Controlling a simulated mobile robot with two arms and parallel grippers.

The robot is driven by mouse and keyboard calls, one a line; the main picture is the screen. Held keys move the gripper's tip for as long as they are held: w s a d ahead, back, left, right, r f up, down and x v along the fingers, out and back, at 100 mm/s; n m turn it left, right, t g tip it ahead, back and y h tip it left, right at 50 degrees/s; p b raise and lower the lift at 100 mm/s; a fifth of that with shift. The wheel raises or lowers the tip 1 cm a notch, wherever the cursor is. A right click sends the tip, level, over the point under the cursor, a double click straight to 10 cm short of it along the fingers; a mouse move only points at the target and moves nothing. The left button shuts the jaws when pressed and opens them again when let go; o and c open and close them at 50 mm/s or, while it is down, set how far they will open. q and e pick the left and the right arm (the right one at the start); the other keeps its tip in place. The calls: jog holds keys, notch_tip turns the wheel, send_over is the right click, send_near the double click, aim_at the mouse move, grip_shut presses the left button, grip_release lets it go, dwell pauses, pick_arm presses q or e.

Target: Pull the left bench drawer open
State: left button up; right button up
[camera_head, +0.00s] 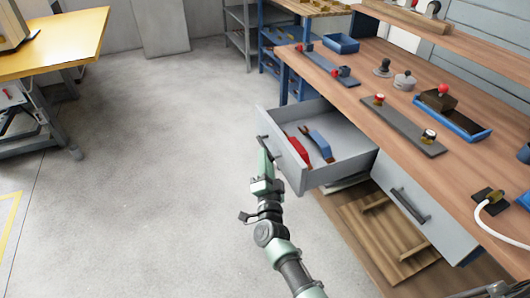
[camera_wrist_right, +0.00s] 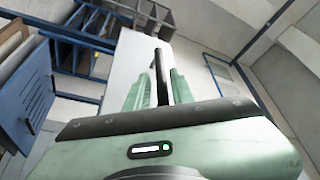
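The left bench drawer (camera_head: 330,177) stands pulled out from under the wooden workbench. A red tool (camera_head: 299,149) and a blue tool (camera_head: 320,146) lie in it. Its dark bar handle (camera_head: 265,147) is on the grey front panel. My right gripper (camera_head: 263,166) is at this handle. In the right wrist view the black handle (camera_wrist_right: 161,76) runs between the two green fingers of my right gripper (camera_wrist_right: 161,88), which look closed around it; the exact contact is hard to see. My left gripper is not in view.
The right drawer (camera_head: 428,212) is closed. A wooden pallet (camera_head: 382,235) lies under the bench. The benchtop (camera_head: 350,105) carries dark strips, a blue tray (camera_head: 452,117) and small parts. Open grey floor (camera_head: 160,170) lies to the left, with a yellow-topped table (camera_head: 70,40) beyond.

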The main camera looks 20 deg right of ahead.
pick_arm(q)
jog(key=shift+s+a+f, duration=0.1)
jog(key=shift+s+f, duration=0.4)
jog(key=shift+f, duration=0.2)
pick_arm(e)
jog(key=v, duration=0.5)
jog(key=shift+a, duration=0.1)
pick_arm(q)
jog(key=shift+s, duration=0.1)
